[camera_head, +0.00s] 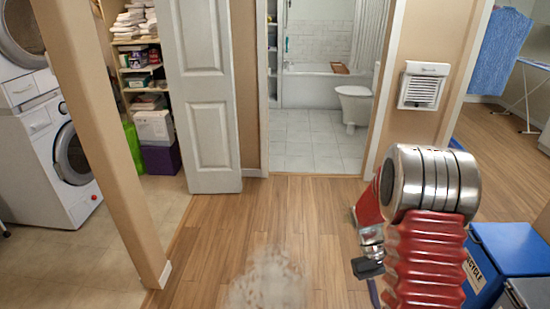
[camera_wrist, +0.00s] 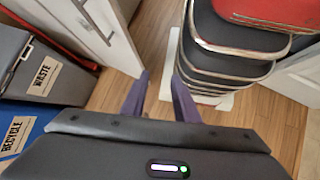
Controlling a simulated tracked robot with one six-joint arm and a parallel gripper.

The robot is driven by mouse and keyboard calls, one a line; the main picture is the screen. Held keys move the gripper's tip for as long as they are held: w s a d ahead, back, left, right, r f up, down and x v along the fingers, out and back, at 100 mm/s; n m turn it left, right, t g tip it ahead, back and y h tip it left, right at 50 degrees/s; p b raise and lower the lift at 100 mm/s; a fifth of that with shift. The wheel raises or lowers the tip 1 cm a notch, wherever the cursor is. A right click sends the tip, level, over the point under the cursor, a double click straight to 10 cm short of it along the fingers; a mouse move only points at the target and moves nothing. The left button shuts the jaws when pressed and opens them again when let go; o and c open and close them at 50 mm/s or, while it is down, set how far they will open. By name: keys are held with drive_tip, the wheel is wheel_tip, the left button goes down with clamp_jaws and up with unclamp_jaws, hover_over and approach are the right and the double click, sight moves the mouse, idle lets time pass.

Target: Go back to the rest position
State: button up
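My arm, red and ribbed with a silver joint, is folded at the right of the head view. My gripper (camera_wrist: 160,76) shows in the wrist view as two dark purple fingers standing apart. Bare wood floor shows between the fingers, and nothing is held. In the head view only a small dark part near the arm's end shows at the lower right, and the fingers cannot be made out there.
A blue recycle bin (camera_head: 510,250) stands close beside my arm; a grey waste bin (camera_wrist: 40,72) is near it. A white door (camera_head: 205,90) stands open beside towel shelves (camera_head: 138,42). Washing machines (camera_head: 62,160) are at left.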

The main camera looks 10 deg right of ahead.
drive_tip(key=s+a+r+t, duration=0.2)
drive_tip(key=a+r+t, duration=0.2)
drive_tip(key=r, duration=0.5)
drive_tip(key=s+a+r+t+y, duration=0.1)
drive_tip(key=s+a+r+t, duration=0.2)
drive_tip(key=a+r, duration=0.6)
drive_tip(key=s+a+r+t, duration=0.2)
drive_tip(key=a+r+t, duration=0.4)
drive_tip(key=r, duration=0.3)
drive_tip(key=shift+s+a+r+y, duration=0.15)
drive_tip(key=shift+s+a+y, duration=0.2)
drive_tip(key=shift+y, duration=0.05)
drive_tip(key=shift+a, duration=0.15)
